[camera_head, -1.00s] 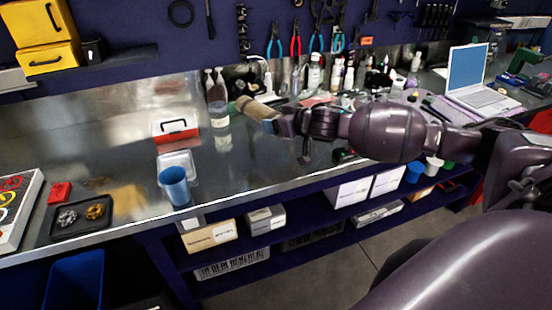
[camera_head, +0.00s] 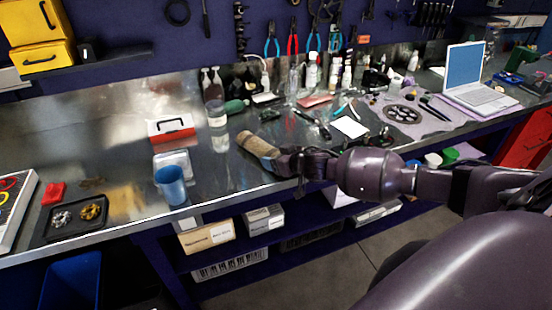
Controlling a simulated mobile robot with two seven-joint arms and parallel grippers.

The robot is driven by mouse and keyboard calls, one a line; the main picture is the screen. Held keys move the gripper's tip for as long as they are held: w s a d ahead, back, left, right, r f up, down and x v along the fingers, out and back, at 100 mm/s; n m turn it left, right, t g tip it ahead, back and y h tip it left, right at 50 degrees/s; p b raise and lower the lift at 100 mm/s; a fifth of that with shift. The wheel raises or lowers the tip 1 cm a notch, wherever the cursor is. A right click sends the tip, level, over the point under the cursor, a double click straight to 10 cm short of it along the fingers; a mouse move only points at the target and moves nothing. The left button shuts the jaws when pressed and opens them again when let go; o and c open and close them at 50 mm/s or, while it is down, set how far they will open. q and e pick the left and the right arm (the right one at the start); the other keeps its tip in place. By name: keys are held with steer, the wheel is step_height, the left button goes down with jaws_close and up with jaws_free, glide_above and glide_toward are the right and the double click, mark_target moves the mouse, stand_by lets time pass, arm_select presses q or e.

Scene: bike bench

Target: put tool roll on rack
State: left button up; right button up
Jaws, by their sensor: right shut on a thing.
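The tool roll (camera_head: 257,144) is a tan, rolled bundle over the metal workbench (camera_head: 130,130), tilted with its far end up and to the left. My right gripper (camera_head: 277,155) is shut on the near end of it, and the fingers partly hide that end. I cannot tell whether the roll touches the bench top. The rack is not clear to me; a dark lower shelf (camera_head: 290,258) with boxes runs under the bench. My left gripper is not in view.
A blue cup (camera_head: 172,184), a clear container and a red-and-white box (camera_head: 171,129) stand left of the roll. Bottles (camera_head: 214,95) stand behind it. A laptop (camera_head: 477,85) is at the right. A black tray (camera_head: 76,217) with small parts lies at the left.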

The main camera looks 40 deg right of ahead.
steer(key=o, duration=1.1)
steer(key=shift+s+r, duration=0.1)
